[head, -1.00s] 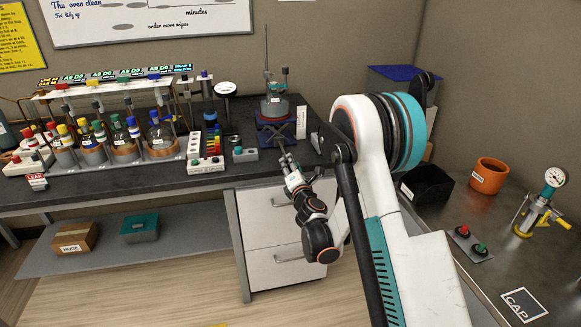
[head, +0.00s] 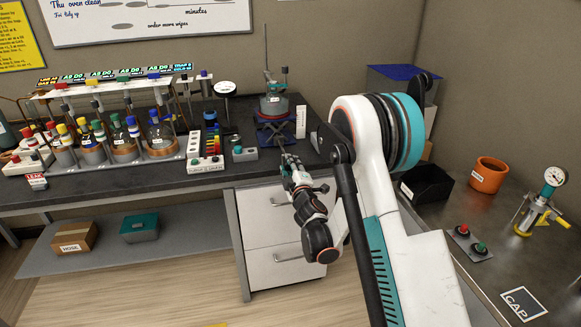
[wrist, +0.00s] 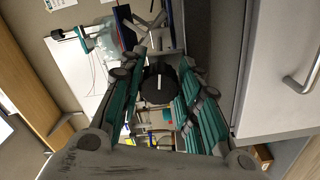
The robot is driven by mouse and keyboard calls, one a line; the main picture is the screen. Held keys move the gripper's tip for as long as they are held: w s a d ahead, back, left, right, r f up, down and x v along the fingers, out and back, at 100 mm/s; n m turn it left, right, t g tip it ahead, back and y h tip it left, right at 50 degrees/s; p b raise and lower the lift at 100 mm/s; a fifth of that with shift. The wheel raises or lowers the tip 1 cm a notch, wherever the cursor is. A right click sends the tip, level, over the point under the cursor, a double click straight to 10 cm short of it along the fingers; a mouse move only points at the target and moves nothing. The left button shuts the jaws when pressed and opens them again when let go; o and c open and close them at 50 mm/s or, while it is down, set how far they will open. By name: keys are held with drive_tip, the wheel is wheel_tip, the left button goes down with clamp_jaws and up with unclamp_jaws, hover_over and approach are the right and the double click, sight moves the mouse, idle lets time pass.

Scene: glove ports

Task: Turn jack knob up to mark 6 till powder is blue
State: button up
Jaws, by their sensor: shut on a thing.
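The blue lab jack (head: 270,136) stands on the dark bench and carries a grey round vessel with a flask (head: 274,104). A white upright scale (head: 301,122) stands just right of it; its marks are too small to read. My gripper (head: 289,160) is at the jack's front, over the bench edge. In the wrist view, a round black knob (wrist: 158,85) with a white line sits between the fingers of my gripper (wrist: 158,92), which is shut on it. I cannot make out the powder or its colour.
A rack of capped bottles (head: 120,155) stands left on the bench. A white strip with coloured squares (head: 206,150) and a small box with a teal knob (head: 240,152) lie between. Drawers (head: 280,240) are below my gripper. A black bin (head: 427,184) is at right.

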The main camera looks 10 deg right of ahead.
drive_tip(key=m, duration=0.3)
drive_tip(key=shift+a+f+m, duration=0.1)
drive_tip(key=shift+m, duration=2.2)
drive_tip(key=o, duration=1.1)
wheel_tip(320, 180, up, 10)
